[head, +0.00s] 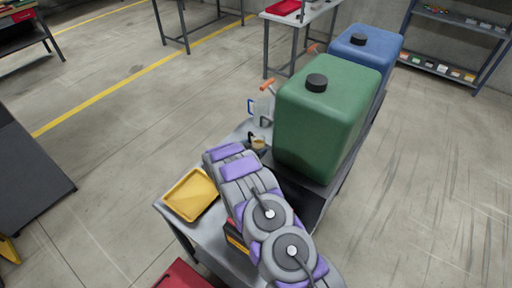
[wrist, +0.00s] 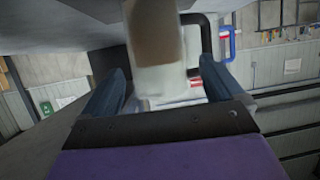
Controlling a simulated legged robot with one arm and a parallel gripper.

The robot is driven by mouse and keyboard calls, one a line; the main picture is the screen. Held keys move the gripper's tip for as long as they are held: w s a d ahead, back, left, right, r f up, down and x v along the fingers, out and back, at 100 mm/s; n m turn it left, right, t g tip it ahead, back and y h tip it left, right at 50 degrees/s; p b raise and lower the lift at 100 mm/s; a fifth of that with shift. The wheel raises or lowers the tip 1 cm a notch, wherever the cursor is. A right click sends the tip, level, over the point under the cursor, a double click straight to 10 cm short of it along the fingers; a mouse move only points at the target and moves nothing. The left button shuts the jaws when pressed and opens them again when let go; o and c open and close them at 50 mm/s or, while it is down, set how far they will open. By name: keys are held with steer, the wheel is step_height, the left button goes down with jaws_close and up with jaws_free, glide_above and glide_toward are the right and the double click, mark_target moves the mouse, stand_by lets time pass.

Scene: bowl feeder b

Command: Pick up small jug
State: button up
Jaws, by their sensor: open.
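The small jug (head: 258,143), pale and tan with a dark handle, stands on the bench just past the end of my arm in the head view. My arm hides part of it. In the wrist view a white and brown body (wrist: 158,35), which looks like this jug, fills the space between the fingers. A black handle shows to its right. My gripper (wrist: 162,70) is open, with one dark blue finger on each side of that body. I cannot tell whether either finger touches it. In the head view the fingers are hidden.
A clear jug (head: 262,110) with a blue handle stands behind the small jug. A large green canister (head: 320,120) stands close on the right, with a blue canister (head: 367,50) behind it. A yellow tray (head: 191,194) lies on the bench, left of my arm.

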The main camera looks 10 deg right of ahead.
mark_target(258, 142)
steer(key=x, duration=0.4)
steer(key=shift+f+b, duration=0.3)
steer(key=shift+f, duration=0.15)
steer(key=shift+w+d+f, duration=0.1)
steer(key=shift+w+d, duration=0.2)
steer(key=shift+w, duration=0.1)
steer(key=c, duration=1.2)
steer(key=shift+o, duration=0.2)
